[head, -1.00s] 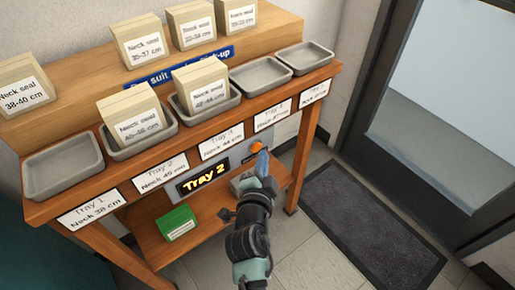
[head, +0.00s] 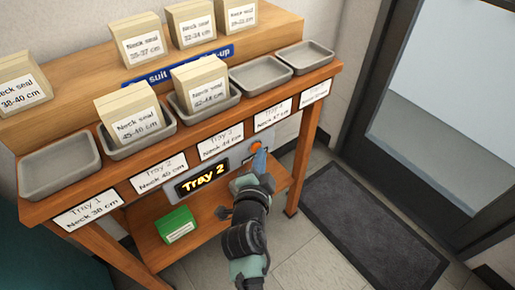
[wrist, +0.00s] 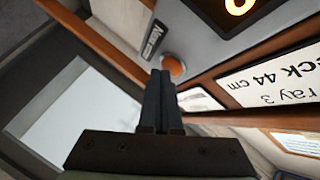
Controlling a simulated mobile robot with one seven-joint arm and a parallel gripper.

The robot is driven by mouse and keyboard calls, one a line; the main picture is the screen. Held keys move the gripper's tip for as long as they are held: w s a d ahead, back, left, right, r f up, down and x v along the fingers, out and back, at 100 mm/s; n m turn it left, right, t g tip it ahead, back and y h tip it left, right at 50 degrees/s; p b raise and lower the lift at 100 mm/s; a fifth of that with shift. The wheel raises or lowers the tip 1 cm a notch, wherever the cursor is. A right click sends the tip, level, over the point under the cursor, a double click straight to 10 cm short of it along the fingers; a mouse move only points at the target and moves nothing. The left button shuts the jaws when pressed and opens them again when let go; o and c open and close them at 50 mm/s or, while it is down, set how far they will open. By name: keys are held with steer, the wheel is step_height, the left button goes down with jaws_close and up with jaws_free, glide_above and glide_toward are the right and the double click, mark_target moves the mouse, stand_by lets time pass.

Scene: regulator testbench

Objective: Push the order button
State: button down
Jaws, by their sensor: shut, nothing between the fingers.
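The order button is a round orange button (head: 256,147) on the grey panel under the shelf's front edge. It also shows in the wrist view (wrist: 174,64), just beyond my fingertips. My gripper (head: 261,158) is shut and empty, with its tips right at the button in the head view. In the wrist view the shut fingers (wrist: 160,76) point at the button and overlap its lower edge. I cannot tell whether they touch it.
Grey trays line the shelf; the tray 1 (head: 58,172) is empty, and neck seal boxes (head: 133,117) stand in the trays 2 and 3. A green box (head: 178,225) sits on the lower shelf. A dark mat (head: 372,222) lies on the floor at right.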

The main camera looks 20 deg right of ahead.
steer(key=shift+w+a, duration=0.1)
steer(key=shift+w, duration=0.15)
steer(key=shift+s, duration=0.15)
stand_by(0.3)
steer(key=shift+s+d, duration=0.35)
steer(key=shift+s, duration=0.4)
steer(key=shift+s, duration=0.1)
steer(key=s, duration=0.1)
steer(key=s+d+p, duration=0.1)
steer(key=s, duration=0.2)
steer(key=shift+s+d+p, duration=0.25)
steer(key=shift+d+p, duration=0.1)
steer(key=shift+p, duration=0.05)
